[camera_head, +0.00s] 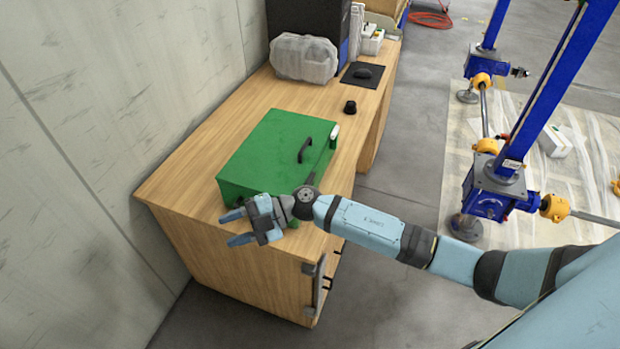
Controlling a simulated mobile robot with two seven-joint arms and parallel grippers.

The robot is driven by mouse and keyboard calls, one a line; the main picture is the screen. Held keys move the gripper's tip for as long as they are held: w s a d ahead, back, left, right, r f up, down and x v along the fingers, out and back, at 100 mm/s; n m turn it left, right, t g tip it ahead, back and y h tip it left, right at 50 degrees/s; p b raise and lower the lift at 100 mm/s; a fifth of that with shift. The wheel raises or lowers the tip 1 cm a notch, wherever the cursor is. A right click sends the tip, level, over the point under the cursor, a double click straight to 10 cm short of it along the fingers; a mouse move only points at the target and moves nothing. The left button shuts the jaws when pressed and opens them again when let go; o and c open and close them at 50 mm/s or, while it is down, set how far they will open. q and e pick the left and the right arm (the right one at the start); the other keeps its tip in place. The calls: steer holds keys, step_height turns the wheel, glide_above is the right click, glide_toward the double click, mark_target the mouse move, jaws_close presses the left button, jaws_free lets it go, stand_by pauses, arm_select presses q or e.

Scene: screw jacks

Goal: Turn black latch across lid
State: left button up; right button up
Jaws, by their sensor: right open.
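A green box (270,143) with a flat lid sits shut on the wooden desk. A small curved black piece (304,149) stands up from the lid near its right side; it looks like a handle or the latch, and I cannot tell which. My wrist hides the box's near right corner. My left gripper is not in view.
The wooden desk (180,185) has bare room left of the box. A small black cylinder (350,107), a mouse on a black mat (351,80) and a wrapped grey bundle (304,58) are behind it. Blue screw jacks (488,190) stand at the right.

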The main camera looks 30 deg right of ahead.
steer(key=w+d+f+n+g+h, duration=0.2)
steer(key=w+d+n+g+h, duration=0.1)
steer(key=w+d+h, duration=0.2)
step_height(320, 180, up, 4)
steer(key=m+t+h, duration=0.1)
steer(key=m+h, duration=0.2)
steer(key=h, duration=0.9)
glide_above(310, 178)
step_height(310, 178, down, 12)
steer(key=shift+r+p, duration=0.25)
steer(key=shift+p, duration=0.25)
steer(key=shift+f, duration=0.7)
jaws_close()
